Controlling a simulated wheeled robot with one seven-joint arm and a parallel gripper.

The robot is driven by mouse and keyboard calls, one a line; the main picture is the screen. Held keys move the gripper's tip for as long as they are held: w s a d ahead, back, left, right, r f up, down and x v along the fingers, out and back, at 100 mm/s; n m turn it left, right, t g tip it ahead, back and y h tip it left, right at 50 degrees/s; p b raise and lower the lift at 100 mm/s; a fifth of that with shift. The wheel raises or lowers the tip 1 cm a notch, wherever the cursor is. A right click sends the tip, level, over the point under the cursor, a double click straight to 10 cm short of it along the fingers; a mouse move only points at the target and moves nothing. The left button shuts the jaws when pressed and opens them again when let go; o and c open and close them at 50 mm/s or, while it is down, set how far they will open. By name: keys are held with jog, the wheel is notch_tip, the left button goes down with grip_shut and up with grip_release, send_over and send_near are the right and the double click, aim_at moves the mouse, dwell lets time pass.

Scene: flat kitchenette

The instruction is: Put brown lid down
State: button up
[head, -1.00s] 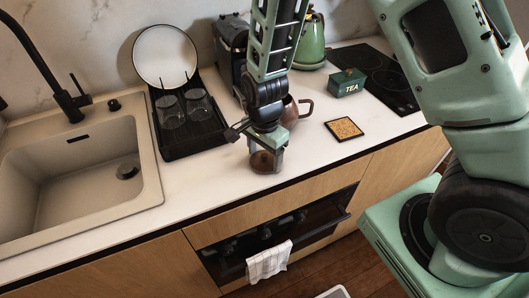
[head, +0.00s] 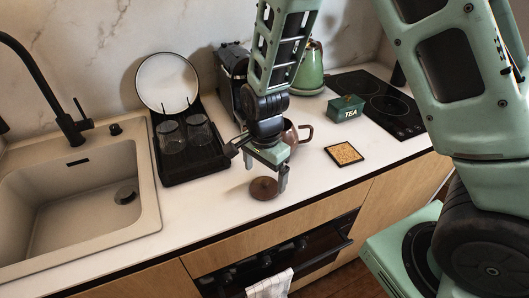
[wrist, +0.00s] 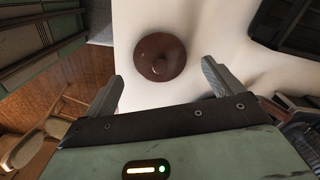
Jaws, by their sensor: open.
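The brown lid (head: 264,188) is a round disc with a small knob. It lies flat, knob up, on the white counter near the front edge. In the wrist view the lid (wrist: 160,56) lies beyond my fingertips, in line with the gap between them. My gripper (head: 266,175) is open and empty, just above the lid and apart from it. In the wrist view its two fingers (wrist: 162,78) are spread wide. A brown pot with a handle (head: 304,132) stands behind my gripper, partly hidden by it.
A black dish rack (head: 190,165) with glasses and a plate stands at left, beside the sink (head: 75,200). A cork trivet (head: 344,153), green tea box (head: 346,108), green kettle (head: 309,70) and black hob (head: 385,100) are to the right. The counter left of the lid is clear.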

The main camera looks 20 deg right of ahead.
aim_at(264, 181)
notch_tip(264, 181, up, 9)
jog(key=s+a+r+n, duration=0.2)
jog(key=s+a+n, duration=0.1)
jog(key=s+n, duration=0.7)
jog(key=s+a+r+n, duration=0.3)
jog(key=s+n, duration=0.7)
jog(key=n, duration=0.1)
jog(key=shift+a+r+y+b, duration=0.15)
jog(key=shift+r+y+b, duration=0.15)
jog(key=shift+b, duration=0.1)
